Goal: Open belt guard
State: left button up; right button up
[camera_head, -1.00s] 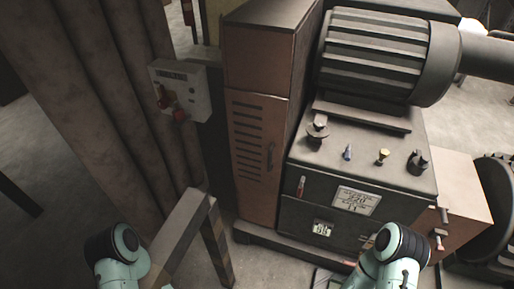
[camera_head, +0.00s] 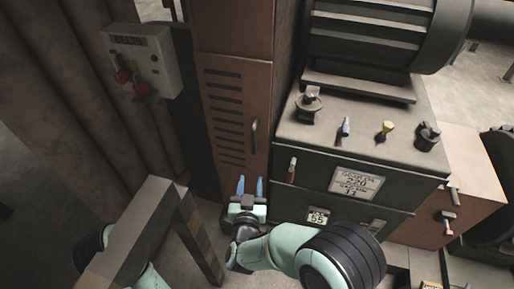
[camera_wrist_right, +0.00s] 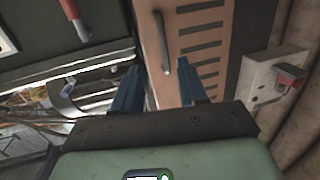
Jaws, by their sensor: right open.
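The belt guard (camera_head: 237,118) is a tall reddish-brown panel with dark louvre slots, standing upright left of the dark machine. Its dark vertical handle (camera_head: 254,136) is on the panel's right side. The panel also shows in the right wrist view (camera_wrist_right: 205,40), with the handle (camera_wrist_right: 162,42) in front of the fingers. My right gripper (camera_head: 249,186) is open and empty, its blue fingers pointing up below the handle. In the right wrist view the handle lies between the two fingertips (camera_wrist_right: 160,72) in the picture, apparently still beyond them. My left gripper is out of view; part of my left arm shows at lower left.
A grey control box (camera_head: 143,60) with red knobs is on the left. A striped post and rail (camera_head: 150,210) stands in front at lower left. The machine's top (camera_head: 365,115) carries several knobs, and a red-handled lever (camera_head: 292,168) sits close right of the guard.

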aim_at(253, 142)
jog(key=shift+t, duration=0.3)
jog(key=w, duration=0.4)
jog(key=w+r, duration=0.1)
jog(key=w, duration=0.3)
jog(key=w+d+r, duration=0.1)
jog(key=w, duration=0.4)
jog(key=shift+w+r+b, duration=0.1)
jog(key=shift+b, duration=0.3)
grip_shut()
